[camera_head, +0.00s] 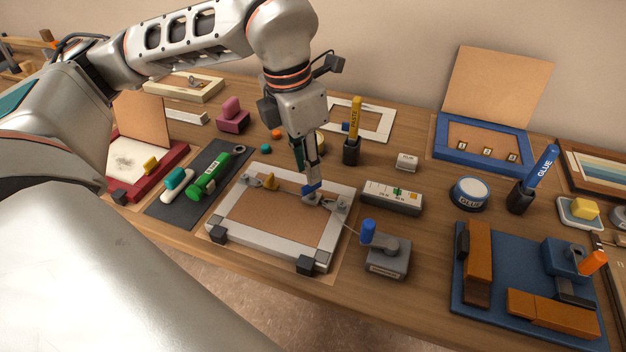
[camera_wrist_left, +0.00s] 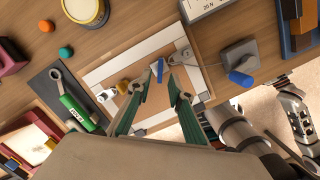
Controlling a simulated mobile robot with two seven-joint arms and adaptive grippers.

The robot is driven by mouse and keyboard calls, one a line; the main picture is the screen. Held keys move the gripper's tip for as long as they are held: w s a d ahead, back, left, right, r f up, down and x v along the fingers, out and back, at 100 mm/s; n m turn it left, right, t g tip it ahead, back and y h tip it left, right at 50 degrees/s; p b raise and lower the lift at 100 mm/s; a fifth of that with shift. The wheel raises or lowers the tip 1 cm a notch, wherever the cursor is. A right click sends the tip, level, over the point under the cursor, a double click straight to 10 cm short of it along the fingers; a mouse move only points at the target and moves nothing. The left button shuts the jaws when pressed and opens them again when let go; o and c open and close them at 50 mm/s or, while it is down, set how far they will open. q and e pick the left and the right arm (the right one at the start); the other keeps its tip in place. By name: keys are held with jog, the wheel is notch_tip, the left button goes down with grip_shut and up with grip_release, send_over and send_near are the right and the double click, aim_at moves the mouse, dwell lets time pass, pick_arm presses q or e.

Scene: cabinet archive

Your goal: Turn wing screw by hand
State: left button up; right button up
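A light grey picture frame (camera_head: 322,257) with a brown backing lies on the table, and it also shows in the wrist view (camera_wrist_left: 102,72). A wire runs across it with small metal fittings. A blue winged piece, which looks like the wing screw (camera_head: 311,188), stands on the wire's middle fitting. A yellow knob (camera_head: 270,181) sits further left on the frame. My left gripper (camera_head: 311,178) is right above the blue piece, pointing down. In the wrist view the blue piece (camera_wrist_left: 160,70) lies between the fingertips, with gaps visible beside it, so the gripper looks open.
A grey block with a blue knob (camera_head: 387,257) stands at the frame's right corner. A white gauge box (camera_head: 392,196) is behind it. A dark mat (camera_head: 165,208) with a green-handled tool (camera_head: 210,180) lies left. A blue board (camera_head: 495,312) with orange blocks is right.

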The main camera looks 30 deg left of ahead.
aim_at(312, 191)
pick_arm(q)
notch_tip(312, 191, down, 4)
jog(key=shift+w+d+r+b, duration=0.15)
jog(key=shift+r+b, duration=0.1)
jog(key=shift+b, duration=0.75)
jog(key=shift+r, duration=0.1)
jog(key=shift+w+f, duration=0.1)
jog(key=shift+f, duration=0.2)
grip_shut()
